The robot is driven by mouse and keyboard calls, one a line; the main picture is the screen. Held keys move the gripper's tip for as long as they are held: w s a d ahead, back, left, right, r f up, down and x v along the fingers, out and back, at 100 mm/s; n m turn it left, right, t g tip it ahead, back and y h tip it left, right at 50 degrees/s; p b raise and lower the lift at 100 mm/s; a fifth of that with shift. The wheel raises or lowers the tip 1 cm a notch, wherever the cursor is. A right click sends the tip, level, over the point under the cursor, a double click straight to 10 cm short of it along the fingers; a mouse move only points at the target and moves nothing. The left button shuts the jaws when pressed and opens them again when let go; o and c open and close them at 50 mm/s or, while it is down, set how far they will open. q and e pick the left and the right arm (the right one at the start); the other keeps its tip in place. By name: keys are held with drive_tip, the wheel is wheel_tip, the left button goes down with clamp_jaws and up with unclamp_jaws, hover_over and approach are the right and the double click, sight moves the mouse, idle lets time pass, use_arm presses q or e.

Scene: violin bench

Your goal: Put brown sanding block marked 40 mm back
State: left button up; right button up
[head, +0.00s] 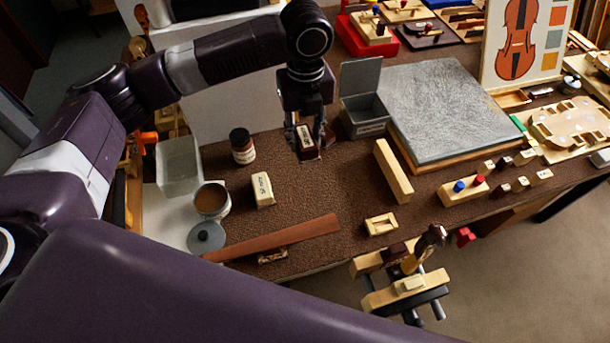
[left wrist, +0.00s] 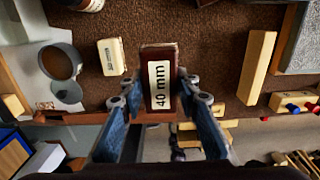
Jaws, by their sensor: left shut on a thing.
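My left gripper (head: 307,130) is shut on the brown sanding block (head: 307,152), over the brown bench mat left of the grey open box. In the left wrist view the brown block (left wrist: 158,82) stands out between the fingers (left wrist: 160,100), its white label reading "40 mm". Its exact height above the mat is hard to tell. A cream block (head: 262,190) with a printed label lies on the mat to the left; it also shows in the left wrist view (left wrist: 112,57). My right gripper is not in view.
A grey box (head: 364,112) with a raised lid stands right of my gripper, beside a large grey slab (head: 446,110). A dark jar (head: 242,147) stands left. A long reddish-brown strip (head: 285,238) and a wooden bar (head: 393,171) lie nearer. The mat between is clear.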

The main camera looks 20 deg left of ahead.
sight(305, 147)
use_arm(q)
wheel_tip(305, 147, down, 15)
drive_tip(key=shift+f+p, duration=0.1)
drive_tip(key=shift+p, duration=0.4)
drive_tip(key=shift+f, duration=0.1)
drive_tip(key=o, duration=1.1)
wheel_tip(305, 147, up, 12)
drive_tip(key=shift+r+b, duration=0.2)
drive_tip(key=shift+b, duration=0.2)
